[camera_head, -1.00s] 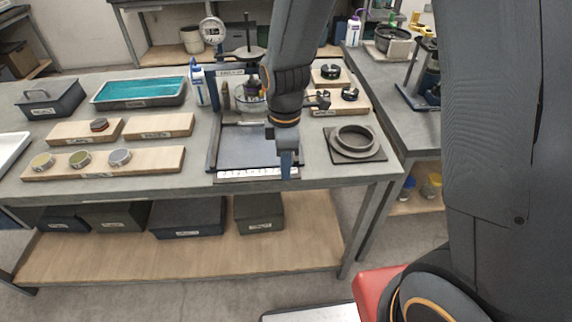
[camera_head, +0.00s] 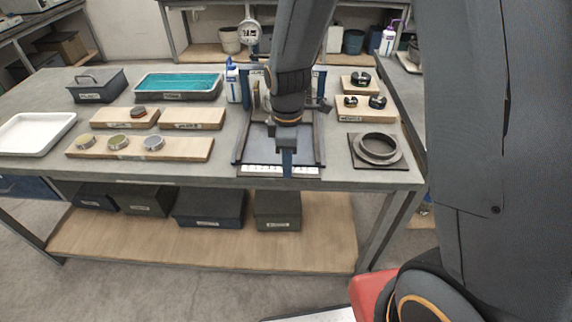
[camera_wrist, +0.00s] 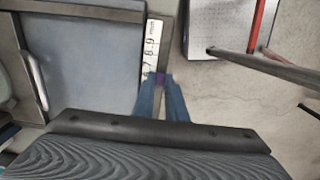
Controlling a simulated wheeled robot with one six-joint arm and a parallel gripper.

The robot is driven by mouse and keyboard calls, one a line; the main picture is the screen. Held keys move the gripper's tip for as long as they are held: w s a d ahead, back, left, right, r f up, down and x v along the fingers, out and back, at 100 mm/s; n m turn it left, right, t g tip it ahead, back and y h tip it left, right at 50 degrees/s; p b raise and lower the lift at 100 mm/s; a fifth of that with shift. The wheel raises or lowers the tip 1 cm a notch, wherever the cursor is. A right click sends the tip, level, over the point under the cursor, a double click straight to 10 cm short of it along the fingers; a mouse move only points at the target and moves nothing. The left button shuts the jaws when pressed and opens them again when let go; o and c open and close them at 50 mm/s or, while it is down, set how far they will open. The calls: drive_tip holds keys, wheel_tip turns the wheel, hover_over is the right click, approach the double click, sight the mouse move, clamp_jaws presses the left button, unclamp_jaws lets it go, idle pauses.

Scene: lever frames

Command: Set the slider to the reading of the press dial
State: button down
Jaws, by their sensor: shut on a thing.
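The press dial (camera_head: 248,32) is a round white gauge at the back of the bench in the head view; its reading is too small to make out. A white scale strip (camera_head: 255,170) runs along the front edge of the dark plate (camera_head: 262,150). In the wrist view the scale (camera_wrist: 152,45) shows 7, 8, 9 and mm beyond my fingertips. My gripper (camera_head: 287,170) points down at the strip, right of its middle. In the wrist view, its blue fingers (camera_wrist: 161,80) are shut on a small purple piece, apparently the slider (camera_wrist: 160,78), mostly hidden between them.
Wooden boards with discs (camera_head: 140,147) lie left of the plate, and a ring on a square base (camera_head: 378,148) stands right. A teal tray (camera_head: 180,84) and a bottle (camera_head: 233,82) are behind. The bench front edge is close below the strip.

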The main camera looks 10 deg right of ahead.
drive_tip(key=c, duration=1.8)
unclamp_jaws()
drive_tip(key=shift+r+b, duration=0.75)
drive_tip(key=shift+r, duration=3.2)
drive_tip(key=s+d+m+t, duration=0.1)
drive_tip(key=s+d+m, duration=0.9)
drive_tip(key=m, duration=0.5)
drive_tip(key=shift+s+d+f+m, duration=0.2)
drive_tip(key=shift+d+f+m, duration=0.15)
drive_tip(key=shift+d+m, duration=0.05)
